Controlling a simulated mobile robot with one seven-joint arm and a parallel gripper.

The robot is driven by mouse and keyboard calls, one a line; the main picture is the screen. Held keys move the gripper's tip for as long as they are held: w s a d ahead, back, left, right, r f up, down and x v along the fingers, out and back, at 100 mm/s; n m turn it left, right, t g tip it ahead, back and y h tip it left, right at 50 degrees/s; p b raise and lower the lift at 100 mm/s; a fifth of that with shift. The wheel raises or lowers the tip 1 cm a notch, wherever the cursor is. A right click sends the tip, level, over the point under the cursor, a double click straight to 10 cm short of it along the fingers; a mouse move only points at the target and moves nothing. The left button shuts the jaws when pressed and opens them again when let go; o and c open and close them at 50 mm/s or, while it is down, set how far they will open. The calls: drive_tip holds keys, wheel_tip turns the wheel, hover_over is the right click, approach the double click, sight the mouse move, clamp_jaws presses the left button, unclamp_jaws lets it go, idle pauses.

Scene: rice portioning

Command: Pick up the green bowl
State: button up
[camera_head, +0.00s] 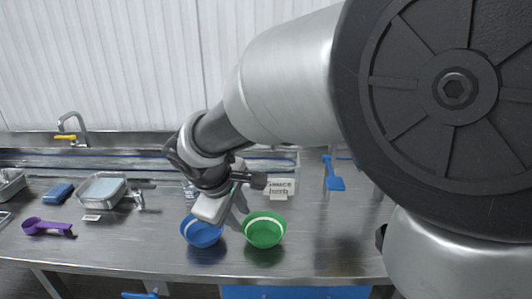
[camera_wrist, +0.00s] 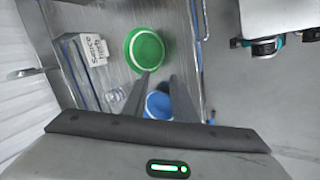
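The green bowl (camera_head: 265,231) stands upright on the metal counter, right of the blue bowl (camera_head: 201,234). In the wrist view the green bowl (camera_wrist: 146,50) lies beyond my fingertips, its near rim close to the left finger in the picture. My gripper (camera_wrist: 160,78) has its two dark fingers apart, with the blue bowl (camera_wrist: 158,105) visible below and between them. In the head view my gripper (camera_head: 236,205) is above and behind the two bowls, partly hidden by my wrist. I cannot tell whether a finger touches the green rim.
A white label box (camera_head: 281,187) stands behind the green bowl. A blue utensil (camera_head: 333,176) is to the right. The counter right of the green bowl is clear.

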drive_tip(key=b, duration=0.1)
approach(258, 243)
drive_tip(key=w+f, duration=0.2)
drive_tip(key=f, duration=0.1)
drive_tip(key=w+f, duration=0.1)
drive_tip(key=shift+a+f, duration=0.15)
drive_tip(key=shift+f, duration=0.2)
drive_tip(key=x, duration=0.3)
drive_tip(key=d+x, duration=0.1)
drive_tip(key=shift+s+f, duration=0.2)
drive_tip(key=shift+f, duration=0.2)
drive_tip(key=shift+w+d+f, duration=0.1)
drive_tip(key=shift+w+f, duration=0.1)
drive_tip(key=shift+f, duration=0.05)
clamp_jaws()
